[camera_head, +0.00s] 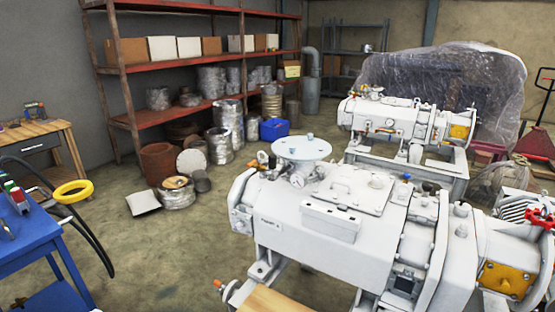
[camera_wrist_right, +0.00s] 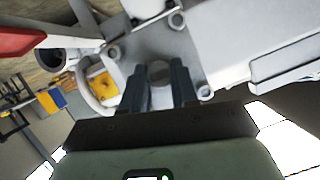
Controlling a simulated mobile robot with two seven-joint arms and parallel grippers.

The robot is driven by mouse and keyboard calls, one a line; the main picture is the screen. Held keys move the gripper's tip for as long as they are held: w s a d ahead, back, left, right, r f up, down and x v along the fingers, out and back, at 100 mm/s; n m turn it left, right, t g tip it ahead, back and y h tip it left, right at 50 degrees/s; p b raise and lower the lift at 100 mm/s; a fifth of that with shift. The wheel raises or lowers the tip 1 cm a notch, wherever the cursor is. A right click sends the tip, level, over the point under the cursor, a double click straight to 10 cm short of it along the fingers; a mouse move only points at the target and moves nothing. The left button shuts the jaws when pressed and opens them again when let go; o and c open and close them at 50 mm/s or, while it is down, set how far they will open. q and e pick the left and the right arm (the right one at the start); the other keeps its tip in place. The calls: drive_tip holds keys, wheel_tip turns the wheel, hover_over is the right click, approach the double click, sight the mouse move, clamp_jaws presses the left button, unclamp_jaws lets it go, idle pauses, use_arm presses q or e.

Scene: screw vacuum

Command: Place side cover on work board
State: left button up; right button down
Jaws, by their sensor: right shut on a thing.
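In the right wrist view, my right gripper (camera_wrist_right: 160,85) is shut, its two dark fingers on either side of a part of a pale plate with bolts at its corners, which looks like the side cover (camera_wrist_right: 145,45). I cannot tell from this view whether the plate is clear of the white machine. In the head view the large white vacuum pump (camera_head: 320,225) stands at the centre right. A light wooden board (camera_head: 280,301), perhaps the work board, shows at the bottom edge, partly cut off. Neither gripper shows in the head view.
A second white pump (camera_head: 405,122) stands behind the first. The floor between cart and pump is clear.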

drive_tip(key=s+a+r+n+t+y, duration=0.1)
drive_tip(key=a+r+n+y, duration=0.5)
drive_tip(key=a, duration=0.8)
use_arm(q)
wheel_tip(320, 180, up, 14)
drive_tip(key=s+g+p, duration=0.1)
drive_tip(key=p, duration=1.3)
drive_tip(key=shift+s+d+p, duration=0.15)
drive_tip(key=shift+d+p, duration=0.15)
drive_tip(key=shift+p, duration=0.05)
use_arm(e)
wheel_tip(320, 180, up, 7)
drive_tip(key=s, duration=0.2)
drive_tip(key=shift+a+m, duration=0.15)
drive_tip(key=shift+m, duration=0.25)
drive_tip(key=shift+f, duration=0.1)
